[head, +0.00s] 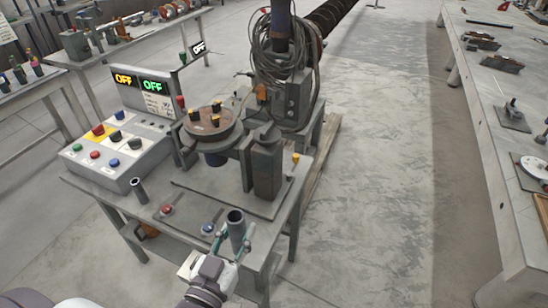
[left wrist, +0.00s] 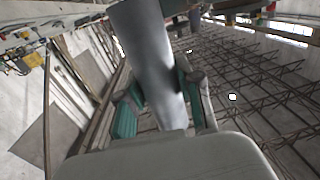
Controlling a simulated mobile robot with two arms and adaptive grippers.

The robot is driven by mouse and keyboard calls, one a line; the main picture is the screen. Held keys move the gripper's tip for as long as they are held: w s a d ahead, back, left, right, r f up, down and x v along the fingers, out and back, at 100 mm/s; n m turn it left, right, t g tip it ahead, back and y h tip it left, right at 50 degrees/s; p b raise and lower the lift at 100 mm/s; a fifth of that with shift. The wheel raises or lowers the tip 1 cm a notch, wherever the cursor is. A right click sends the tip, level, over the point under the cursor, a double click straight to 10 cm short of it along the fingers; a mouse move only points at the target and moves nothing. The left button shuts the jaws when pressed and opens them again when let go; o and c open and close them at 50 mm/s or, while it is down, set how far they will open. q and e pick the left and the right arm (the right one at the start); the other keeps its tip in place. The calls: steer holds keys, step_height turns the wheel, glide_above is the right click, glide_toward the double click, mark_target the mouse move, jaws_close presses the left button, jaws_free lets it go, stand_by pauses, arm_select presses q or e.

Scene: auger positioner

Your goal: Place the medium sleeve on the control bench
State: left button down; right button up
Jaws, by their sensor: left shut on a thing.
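My left gripper (head: 229,245) is shut around a grey, hollow sleeve (head: 236,219), which I take to be the medium sleeve. It is near upright, its open top showing, at the front right of the control bench (head: 190,196). Its lower end is hidden, so I cannot tell whether it touches the bench. In the left wrist view the same sleeve (left wrist: 150,58) stands between the green-padded fingers (left wrist: 160,108). A thinner dark sleeve (head: 140,191) stands on the bench's front left part. My right gripper is not in view.
A button panel (head: 115,150) fills the bench's left side. A round turntable (head: 211,128) and dark post (head: 267,165) stand behind. A red-knobbed part (head: 167,209) and blue-knobbed part (head: 208,228) lie near the front edge. Open floor (head: 380,190) is to the right.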

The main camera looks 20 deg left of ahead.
arm_select(q)
steer(key=w+d+r+m+g+h, duration=0.4)
steer(key=d+r+m+h, duration=0.4)
steer(key=d+r+h, duration=0.4)
steer(key=w+d+f+m+g+h, duration=0.4)
steer(key=d+f+g, duration=0.1)
steer(key=f, duration=0.2)
steer(key=shift+m+g, duration=0.3)
steer(key=shift+g, duration=0.1)
steer(key=shift+r+m+g, duration=0.15)
steer(key=shift+m+g, duration=0.15)
steer(key=shift+g, duration=0.1)
steer(key=shift+h, duration=0.3)
steer(key=shift+s+a+m+g+h, duration=0.2)
steer(key=shift+a+m+g, duration=0.4)
steer(key=shift+g, duration=0.45)
steer(key=shift+s+a+m+g+h, duration=0.1)
steer(key=shift+a+m+g+h, duration=0.25)
steer(key=shift+m+g, duration=0.55)
steer(key=shift+s+a+m+g+h, duration=0.15)
steer(key=shift+a+m+g, duration=0.4)
steer(key=shift+g, duration=0.6)
